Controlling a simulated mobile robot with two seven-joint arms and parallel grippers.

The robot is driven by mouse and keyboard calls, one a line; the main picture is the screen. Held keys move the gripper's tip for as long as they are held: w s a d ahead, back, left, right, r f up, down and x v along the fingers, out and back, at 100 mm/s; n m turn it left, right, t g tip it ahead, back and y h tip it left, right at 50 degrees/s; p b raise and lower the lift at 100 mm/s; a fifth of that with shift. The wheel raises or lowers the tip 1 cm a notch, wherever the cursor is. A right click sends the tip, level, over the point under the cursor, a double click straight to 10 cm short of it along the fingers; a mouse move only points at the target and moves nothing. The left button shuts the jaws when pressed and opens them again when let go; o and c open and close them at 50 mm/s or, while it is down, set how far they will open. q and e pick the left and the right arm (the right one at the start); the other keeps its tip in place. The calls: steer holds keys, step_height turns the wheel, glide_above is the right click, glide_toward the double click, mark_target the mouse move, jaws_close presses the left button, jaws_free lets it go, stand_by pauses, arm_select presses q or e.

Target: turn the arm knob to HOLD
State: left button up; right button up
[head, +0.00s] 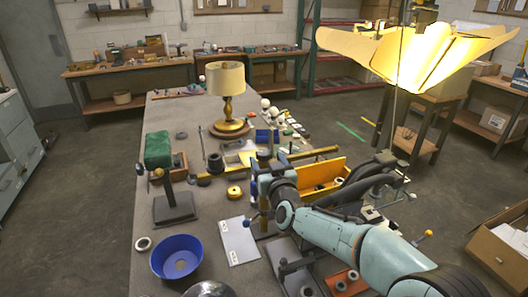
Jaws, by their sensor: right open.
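My right arm reaches in from the lower right, and its gripper (261,187) is over the middle of the workbench (200,225). It is open, beside an upright post with a long yellow bar (312,153) running right from near its top. The gripper and arm hide part of this fixture. I cannot pick out the arm knob or a HOLD mark for certain at this size. A pale card (238,241) with small labels lies just left of the fixture. My left gripper is not in view.
A blue bowl (177,257), a dark stand (174,208) with a post and a yellow disc (234,192) are left of the gripper. A lit brass lamp (228,108) stands farther back. A yellow bin (319,176) and a large glowing shade (420,55) are to the right.

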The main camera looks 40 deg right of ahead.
mark_target(262, 159)
steer(key=shift+p+x, duration=0.45)
steer(key=shift+x, duration=1.45)
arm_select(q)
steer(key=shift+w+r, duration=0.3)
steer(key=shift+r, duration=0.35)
arm_select(e)
steer(key=c, duration=1)
steer(key=shift+o, duration=0.2)
steer(key=shift+a+r+m+h+p, duration=0.15)
steer(key=shift+m+h+p, duration=0.15)
steer(key=shift+h+p, duration=0.15)
steer(key=m+g+h+p, duration=0.3)
steer(key=h, duration=0.1)
steer(key=shift+w+p, duration=0.15)
steer(key=shift+p, duration=0.2)
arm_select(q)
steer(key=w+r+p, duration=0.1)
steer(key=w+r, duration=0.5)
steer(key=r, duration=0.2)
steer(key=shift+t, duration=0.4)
arm_select(e)
steer(key=shift+m+g+h, duration=1.2)
steer(key=shift+g+h, duration=0.15)
steer(key=shift+g, duration=0.15)
